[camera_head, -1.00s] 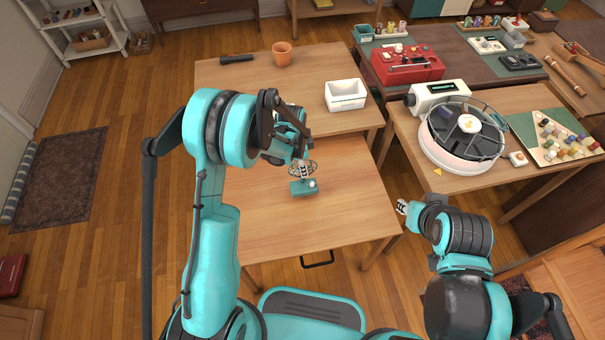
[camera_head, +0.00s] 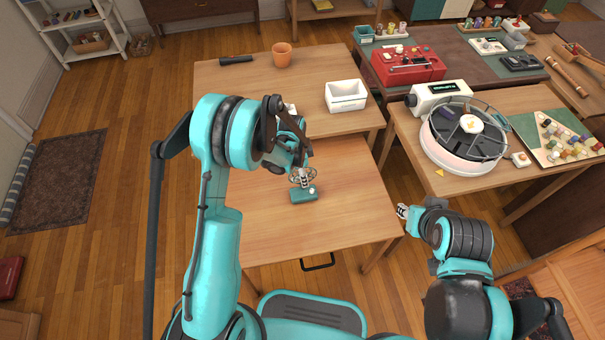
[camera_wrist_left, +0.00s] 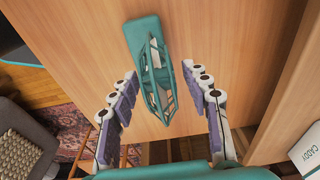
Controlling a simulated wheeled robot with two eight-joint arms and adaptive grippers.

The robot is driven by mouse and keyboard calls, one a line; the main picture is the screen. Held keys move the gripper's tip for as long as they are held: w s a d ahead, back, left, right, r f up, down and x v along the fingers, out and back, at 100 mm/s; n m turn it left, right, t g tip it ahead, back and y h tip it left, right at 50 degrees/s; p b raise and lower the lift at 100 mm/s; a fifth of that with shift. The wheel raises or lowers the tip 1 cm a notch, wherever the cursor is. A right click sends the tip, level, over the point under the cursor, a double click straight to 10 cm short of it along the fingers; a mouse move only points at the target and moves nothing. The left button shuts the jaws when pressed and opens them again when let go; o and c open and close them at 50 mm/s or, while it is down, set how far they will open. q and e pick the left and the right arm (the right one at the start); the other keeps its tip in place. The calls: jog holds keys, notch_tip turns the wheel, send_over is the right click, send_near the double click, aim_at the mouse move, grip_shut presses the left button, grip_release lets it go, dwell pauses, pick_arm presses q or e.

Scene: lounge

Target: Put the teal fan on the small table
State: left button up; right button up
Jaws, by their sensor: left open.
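In the left wrist view the fan (camera_wrist_left: 150,62) lies between the two spread fingers of the gripper (camera_wrist_left: 160,76), with a visible gap on each side. The left gripper is open. My right gripper (camera_head: 402,211) is beside the near table's right edge, away from the fan; its finger opening is too small to judge. Which table is the small one is unclear.
The back table (camera_head: 230,80) holds a terracotta pot (camera_head: 282,54), a dark cylinder (camera_head: 236,60) and a white bin (camera_head: 346,96). The right table holds a round caged device (camera_head: 463,134) and a board of spools (camera_head: 553,138). The near table is clear around the fan.

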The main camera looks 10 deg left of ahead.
pick_arm(q)
jog(key=shift+r, duration=0.25)
jog(key=r+p, duration=0.1)
jog(key=r, duration=0.2)
jog(key=a+r+p, duration=0.1)
jog(key=r+p, duration=0.1)
jog(key=r, duration=0.2)
jog(key=r+p, duration=0.1)
jog(key=r, duration=0.3)
jog(key=shift+s+a+r+p, duration=0.15)
jog(key=shift+s+r+p, duration=0.1)
jog(key=shift+s+p, duration=0.1)
jog(key=s+a+r+n+t, duration=0.1)
jog(key=s+r+n, duration=0.2)
jog(key=r, duration=0.5)
jog(key=s+a+r+n+t, duration=0.2)
jog(key=s+r+n, duration=0.3)
jog(key=s, duration=0.4)
jog(key=s+a+r+n+t+y, duration=0.1)
jog(key=s+a+r+n+t, duration=0.1)
jog(key=s+r+n, duration=0.3)
jog(key=s+t, duration=0.1)
jog(key=s, duration=0.2)
jog(key=shift+s+r+t, duration=0.15)
jog(key=shift+s+t, duration=0.15)
jog(key=shift+s, duration=0.1)
jog(key=shift+c, duration=0.3)
